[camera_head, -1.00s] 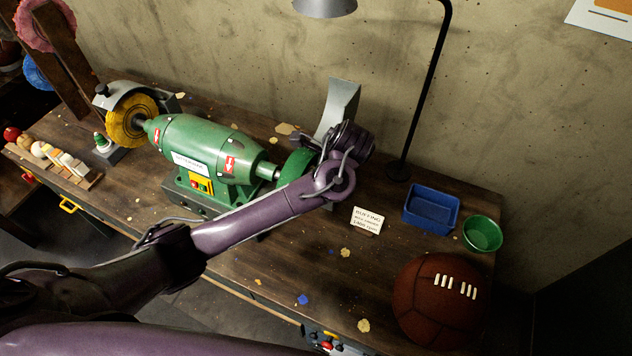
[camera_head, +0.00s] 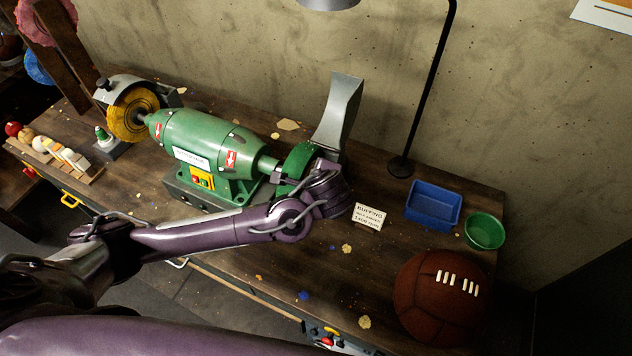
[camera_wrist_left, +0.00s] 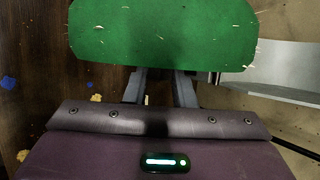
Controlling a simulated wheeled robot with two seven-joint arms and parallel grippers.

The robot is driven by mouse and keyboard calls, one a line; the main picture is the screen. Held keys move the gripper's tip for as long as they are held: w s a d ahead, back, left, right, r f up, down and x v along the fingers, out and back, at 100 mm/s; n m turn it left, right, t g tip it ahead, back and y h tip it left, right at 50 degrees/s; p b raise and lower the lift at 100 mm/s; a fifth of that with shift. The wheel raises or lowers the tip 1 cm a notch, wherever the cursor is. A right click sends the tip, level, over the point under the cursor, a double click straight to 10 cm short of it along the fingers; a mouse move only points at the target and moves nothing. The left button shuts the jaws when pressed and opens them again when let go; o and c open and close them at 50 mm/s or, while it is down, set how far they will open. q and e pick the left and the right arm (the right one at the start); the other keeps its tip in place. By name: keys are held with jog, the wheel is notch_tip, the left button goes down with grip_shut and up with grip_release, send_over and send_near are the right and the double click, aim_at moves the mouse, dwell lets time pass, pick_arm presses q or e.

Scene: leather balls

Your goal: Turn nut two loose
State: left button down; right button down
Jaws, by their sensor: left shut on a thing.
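The green bench machine (camera_head: 205,145) has a yellow wheel (camera_head: 127,112) on its left end and a green wheel (camera_head: 299,157) on its right end. My left arm reaches to the right-hand end, with its wrist beside the green wheel. In the left wrist view the green wheel (camera_wrist_left: 160,32) fills the top, and the fingers of my left gripper (camera_wrist_left: 162,86) reach in close together at its lower edge. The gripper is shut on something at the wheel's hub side. Nut two itself is hidden by the wheel and fingers. My right gripper is out of view.
A grey metal hood (camera_head: 338,112) stands behind the green wheel. A small sign (camera_head: 368,216), a blue tray (camera_head: 433,205), a green bowl (camera_head: 484,232) and a brown leather ball (camera_head: 440,298) occupy the bench's right side. A lamp post (camera_head: 428,90) rises behind.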

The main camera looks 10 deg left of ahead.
pick_arm(q)
jog(key=shift+a+f, duration=0.1)
dwell(0.3)
jog(key=c, duration=1.2)
grip_release()
jog(key=b+v, duration=0.2)
jog(key=v, duration=0.5)
jog(key=shift+s+r+b, duration=0.3)
jog(key=shift+b, duration=0.1)
